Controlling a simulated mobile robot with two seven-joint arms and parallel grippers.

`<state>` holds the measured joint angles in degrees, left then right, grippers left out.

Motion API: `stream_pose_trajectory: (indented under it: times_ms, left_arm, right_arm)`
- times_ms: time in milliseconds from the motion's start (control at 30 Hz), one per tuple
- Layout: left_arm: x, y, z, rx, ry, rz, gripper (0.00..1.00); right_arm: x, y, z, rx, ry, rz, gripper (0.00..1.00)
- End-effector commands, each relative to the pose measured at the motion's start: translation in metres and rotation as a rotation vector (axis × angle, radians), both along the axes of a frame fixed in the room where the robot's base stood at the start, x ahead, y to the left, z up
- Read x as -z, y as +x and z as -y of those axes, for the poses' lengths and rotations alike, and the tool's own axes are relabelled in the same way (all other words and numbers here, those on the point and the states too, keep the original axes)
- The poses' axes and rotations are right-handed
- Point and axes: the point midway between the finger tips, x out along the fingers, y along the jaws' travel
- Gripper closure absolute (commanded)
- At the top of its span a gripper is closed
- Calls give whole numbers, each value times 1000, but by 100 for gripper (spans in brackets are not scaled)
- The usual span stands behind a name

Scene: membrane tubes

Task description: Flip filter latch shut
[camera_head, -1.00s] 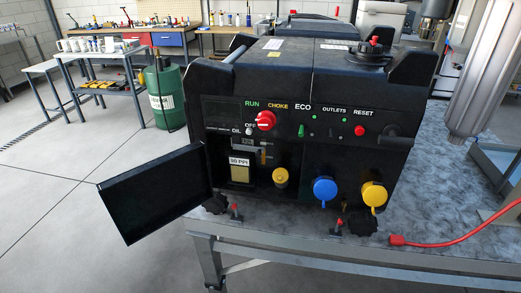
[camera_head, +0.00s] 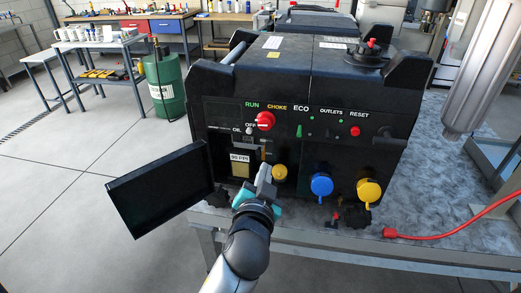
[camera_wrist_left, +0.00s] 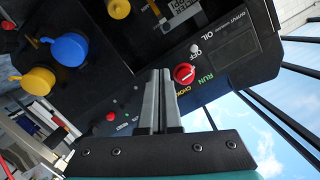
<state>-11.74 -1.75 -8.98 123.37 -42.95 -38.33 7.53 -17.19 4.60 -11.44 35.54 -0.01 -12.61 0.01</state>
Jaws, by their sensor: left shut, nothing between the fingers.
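The tan filter block (camera_head: 240,170) sits in the open bay at the lower left of the black generator (camera_head: 300,85). Its white label reads 90 PPI, and it also shows in part at the top of the wrist view (camera_wrist_left: 184,10). A small brownish piece (camera_head: 265,149), perhaps the latch, is just above and right of the filter; I cannot tell its exact position. My left gripper (camera_head: 264,170) is shut and empty, with its tips in front of the bay between the filter and a yellow cap (camera_head: 280,172). Its shut fingers show in the wrist view (camera_wrist_left: 159,74). My right gripper is not in view.
The bay's black door (camera_head: 162,190) hangs open to the left. Blue (camera_head: 322,185) and yellow (camera_head: 369,191) outlet covers stick out at the right. A red choke knob (camera_head: 265,121) is above the bay. A red cable (camera_head: 440,235) lies on the table at the right.

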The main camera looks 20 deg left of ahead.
Motion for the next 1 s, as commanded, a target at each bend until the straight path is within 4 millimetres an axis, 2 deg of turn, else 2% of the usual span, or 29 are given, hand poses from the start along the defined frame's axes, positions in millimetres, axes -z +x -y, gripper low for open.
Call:
stream_pose_trajectory:
  times_ms: [33, 167, 567, 767, 1000]
  left_arm:
    - [-10, -1, -2, -9, 1, 17, 100]
    - [-19, -2, -4, -18, 2, 34, 100]
    - [-18, 1, -5, -17, 4, 34, 100]
    - [-17, 21, -11, -17, 7, 35, 100]
    - [-11, 59, -24, -17, 7, 34, 100]
  right_arm:
    - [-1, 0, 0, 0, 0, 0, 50]
    - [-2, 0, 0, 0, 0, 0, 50]
    - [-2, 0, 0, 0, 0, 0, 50]
    - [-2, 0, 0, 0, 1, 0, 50]
    - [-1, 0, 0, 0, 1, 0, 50]
